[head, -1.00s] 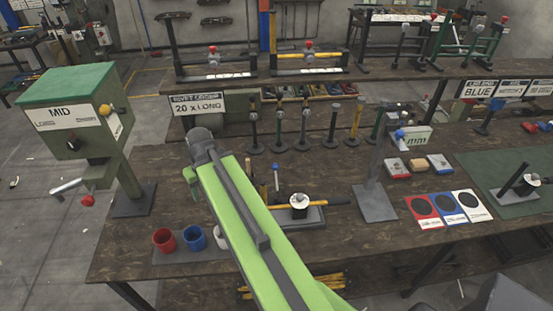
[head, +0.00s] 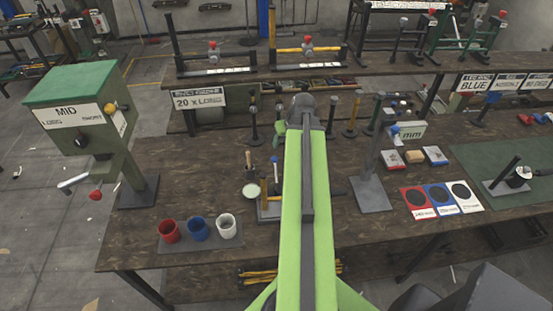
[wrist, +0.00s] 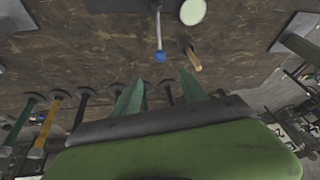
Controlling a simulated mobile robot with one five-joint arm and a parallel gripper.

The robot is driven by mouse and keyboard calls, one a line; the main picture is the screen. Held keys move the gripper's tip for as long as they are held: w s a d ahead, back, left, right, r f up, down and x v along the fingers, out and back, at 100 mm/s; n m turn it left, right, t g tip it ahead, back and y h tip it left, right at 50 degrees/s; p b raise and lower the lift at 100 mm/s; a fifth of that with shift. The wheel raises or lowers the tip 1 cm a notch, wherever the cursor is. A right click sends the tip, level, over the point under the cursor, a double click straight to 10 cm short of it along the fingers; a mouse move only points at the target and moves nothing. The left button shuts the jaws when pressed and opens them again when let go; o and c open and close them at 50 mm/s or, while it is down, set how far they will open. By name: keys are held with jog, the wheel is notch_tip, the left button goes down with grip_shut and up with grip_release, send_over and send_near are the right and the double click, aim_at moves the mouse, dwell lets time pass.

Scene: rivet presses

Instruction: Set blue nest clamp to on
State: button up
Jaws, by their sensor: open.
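A lever with a blue ball knob (head: 275,160) stands by a small fixture plate (head: 268,213) on the workbench, just left of my arm. In the wrist view the blue knob (wrist: 160,57) is at the upper middle, on a thin pale stem that runs to the plate at the top edge. I cannot tell its on or off position. My gripper (wrist: 158,85) is open and empty, its two green fingers apart. The knob appears just beyond the gap between them, not held. My arm hides the right part of the fixture in the head view.
A wooden-handled tool (wrist: 190,55) and a pale green disc (wrist: 193,11) are close to the lever. Several upright posts (wrist: 55,110) stand nearby. Red, blue and white cups (head: 197,229) are at the front left. A green press (head: 75,115) stands left; a grey post (head: 372,192) stands right.

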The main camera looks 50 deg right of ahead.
aim_at(276, 158)
jog(key=b+x, duration=1.3)
jog(key=x, duration=0.3)
jog(key=shift+r, duration=0.15)
grip_shut()
dwell(0.4)
